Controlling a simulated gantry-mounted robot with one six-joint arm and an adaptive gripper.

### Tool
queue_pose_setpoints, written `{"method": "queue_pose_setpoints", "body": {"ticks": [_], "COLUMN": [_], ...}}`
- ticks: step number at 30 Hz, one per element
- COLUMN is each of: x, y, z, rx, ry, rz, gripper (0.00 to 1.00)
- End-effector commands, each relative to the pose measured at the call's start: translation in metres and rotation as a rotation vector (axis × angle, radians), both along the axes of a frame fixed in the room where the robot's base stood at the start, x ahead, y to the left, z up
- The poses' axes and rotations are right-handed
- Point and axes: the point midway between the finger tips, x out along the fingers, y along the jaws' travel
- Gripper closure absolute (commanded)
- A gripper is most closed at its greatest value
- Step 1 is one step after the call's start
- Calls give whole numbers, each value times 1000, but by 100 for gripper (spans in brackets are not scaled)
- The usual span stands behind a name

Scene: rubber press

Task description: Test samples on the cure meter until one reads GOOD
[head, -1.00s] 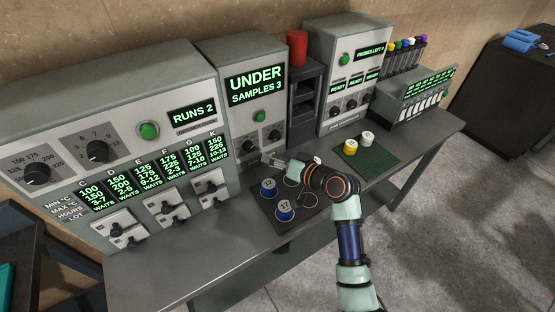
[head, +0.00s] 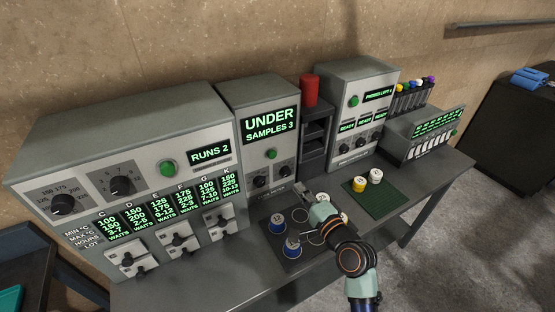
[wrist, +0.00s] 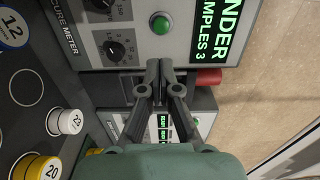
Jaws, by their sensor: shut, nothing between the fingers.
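The cure meter (head: 234,97) reads UNDER, SAMPLES 3. It has a green button (head: 271,153) and two dark knobs (head: 262,181). My gripper (head: 305,189) is in front of the meter's lower right, above the sample mat. In the wrist view its fingers (wrist: 159,66) are together and empty, pointing at the meter's side. Two blue-rimmed samples (head: 277,223) sit on the dark mat (head: 305,262), with a white-topped sample (head: 321,197) partly behind my gripper. A yellow sample (head: 360,184) and a white sample (head: 376,175) stand on a green mat (head: 390,199).
Left is a large press panel (head: 150,118) reading RUNS 2. A red cylinder (head: 310,90) tops a dark shelf (head: 314,145) right of the meter. Beyond are a machine with READY displays (head: 365,126) and a rack of coloured tubes (head: 408,95). The bench front is mostly clear.

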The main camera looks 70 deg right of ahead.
Motion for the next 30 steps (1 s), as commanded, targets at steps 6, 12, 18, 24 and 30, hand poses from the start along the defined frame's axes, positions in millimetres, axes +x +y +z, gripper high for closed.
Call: {"method": "queue_pose_setpoints", "body": {"ticks": [6, 12, 18, 24, 30], "x": [-1, 3, 29, 64, 93], "y": [0, -3, -24, -52, -76], "z": [0, 1, 0, -1, -1], "rx": [12, 9, 9, 9, 9], "ry": [-16, -14, -14, -14, -14], "rz": [-4, -3, -2, -1, -3], "gripper": [100, 100, 100, 100, 100]}}
